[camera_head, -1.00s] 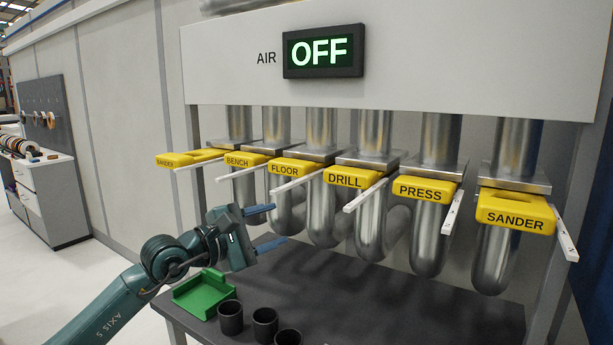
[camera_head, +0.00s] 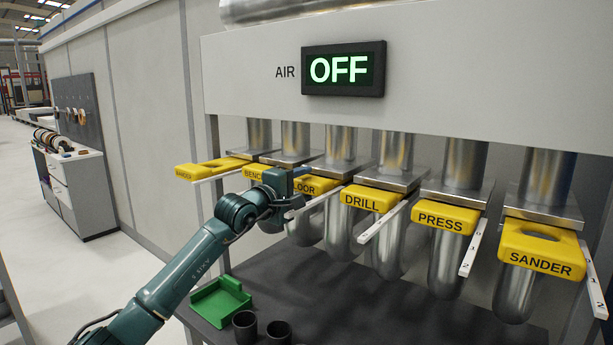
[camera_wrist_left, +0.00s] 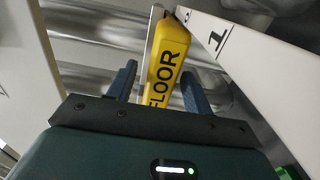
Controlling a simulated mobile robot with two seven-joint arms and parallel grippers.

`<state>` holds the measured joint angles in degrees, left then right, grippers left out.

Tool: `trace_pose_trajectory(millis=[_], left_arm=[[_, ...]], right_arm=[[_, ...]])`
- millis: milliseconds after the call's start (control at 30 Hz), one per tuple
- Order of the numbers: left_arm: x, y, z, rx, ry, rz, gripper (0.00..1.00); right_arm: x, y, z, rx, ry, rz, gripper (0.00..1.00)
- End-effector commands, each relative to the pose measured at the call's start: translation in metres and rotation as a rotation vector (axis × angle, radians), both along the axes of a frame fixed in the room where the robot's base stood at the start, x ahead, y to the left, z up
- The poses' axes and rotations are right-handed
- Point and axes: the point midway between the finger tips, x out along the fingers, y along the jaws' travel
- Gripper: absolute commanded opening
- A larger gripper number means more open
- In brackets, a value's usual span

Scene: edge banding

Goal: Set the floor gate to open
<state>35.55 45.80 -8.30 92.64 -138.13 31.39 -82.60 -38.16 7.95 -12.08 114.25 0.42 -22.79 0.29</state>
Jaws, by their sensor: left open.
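The yellow gate plate marked FLOOR (camera_head: 318,186) is third from the left in the row of gates, partly hidden behind my left gripper (camera_head: 296,186). In the left wrist view, the FLOOR plate (camera_wrist_left: 165,72) lies between the two blue fingers of my open left gripper (camera_wrist_left: 158,78); I cannot tell whether they touch it. A white scale bar (camera_wrist_left: 245,60) with 0 and 1 marks runs beside the plate. How far the plate is slid out is hard to read. My right gripper is not in view.
Neighbouring gates BENCH (camera_head: 254,171) and DRILL (camera_head: 368,198) sit close on either side, with white scale bars jutting forward. The display (camera_head: 343,69) reads AIR OFF. Below, a dark table (camera_head: 330,300) holds a green tray (camera_head: 222,299) and black cups (camera_head: 245,327).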

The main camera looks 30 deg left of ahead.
Motion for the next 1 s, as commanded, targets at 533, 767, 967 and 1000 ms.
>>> trace_pose_trajectory(millis=[533,767,967,1000], left_arm=[[0.017,-0.002,-0.001,0.000,0.000,-0.001,0.48],[0.017,-0.002,-0.001,0.000,0.000,0.000,0.29],[0.017,-0.001,-0.001,0.000,0.000,0.000,0.12],[0.017,-0.001,-0.001,0.000,0.000,0.000,0.09]], right_arm=[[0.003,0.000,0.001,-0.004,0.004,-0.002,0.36],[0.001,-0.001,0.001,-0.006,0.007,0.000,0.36],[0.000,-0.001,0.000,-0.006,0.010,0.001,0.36],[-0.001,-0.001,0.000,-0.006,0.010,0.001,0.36]])
